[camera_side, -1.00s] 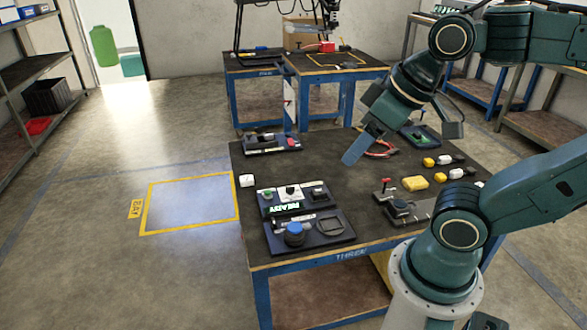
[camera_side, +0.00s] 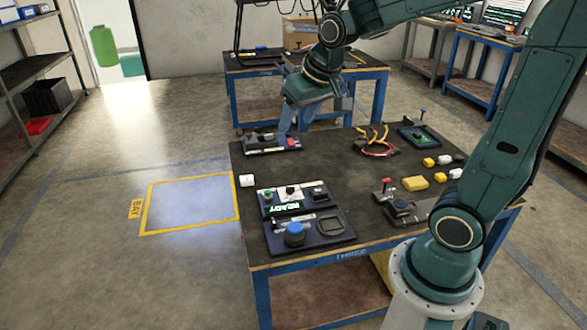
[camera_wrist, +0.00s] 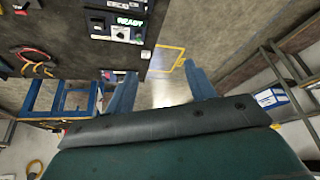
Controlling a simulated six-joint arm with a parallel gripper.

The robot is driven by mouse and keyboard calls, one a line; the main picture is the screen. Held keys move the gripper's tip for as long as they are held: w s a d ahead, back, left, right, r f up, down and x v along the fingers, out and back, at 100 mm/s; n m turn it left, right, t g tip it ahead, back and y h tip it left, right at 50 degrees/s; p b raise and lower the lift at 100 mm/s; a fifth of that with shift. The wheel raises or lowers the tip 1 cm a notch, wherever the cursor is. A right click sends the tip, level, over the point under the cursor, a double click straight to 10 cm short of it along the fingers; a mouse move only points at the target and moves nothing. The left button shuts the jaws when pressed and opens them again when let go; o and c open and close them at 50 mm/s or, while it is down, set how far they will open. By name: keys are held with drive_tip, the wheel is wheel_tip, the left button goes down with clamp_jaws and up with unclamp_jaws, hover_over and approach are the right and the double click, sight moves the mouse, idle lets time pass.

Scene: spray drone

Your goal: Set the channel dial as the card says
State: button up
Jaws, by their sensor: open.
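A dark panel with a lit READY display (camera_side: 287,208) stands on the near left of the table. A round white-faced dial (camera_side: 290,191) with a dark knob sits above the display. In the wrist view the READY panel (camera_wrist: 128,21) is upper left of centre, with the dial (camera_wrist: 121,33) below its display. I cannot tell the dial's setting or pick out a readable card. My gripper (camera_side: 288,124) is open and empty, pointing down near the table's far left part, beyond the panel. Its two blue fingers (camera_wrist: 163,77) are spread apart in the wrist view.
A tray (camera_side: 271,146) lies at the table's far left. A panel with a blue knob (camera_side: 295,232) lies in front of the READY panel. A white block (camera_side: 247,181) sits at the left edge. Red cable (camera_side: 377,149) and yellow blocks (camera_side: 415,181) lie right. The middle is clear.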

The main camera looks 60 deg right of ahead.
drive_tip(key=w+d+f+m, duration=0.2)
drive_tip(key=w+d+f, duration=0.3)
drive_tip(key=w, duration=0.1)
drive_tip(key=m+g+h, duration=0.2)
drive_tip(key=m, duration=0.2)
hover_over(290, 187)
drive_tip(key=s+a, duration=0.4)
wheel_tip(290, 187, down, 24)
drive_tip(key=shift+f, duration=0.15)
drive_tip(key=shift+s, duration=0.1)
drive_tip(key=shift+x, duration=6.85)
drive_tip(key=shift+a, duration=0.15)
drive_tip(key=c, duration=1)
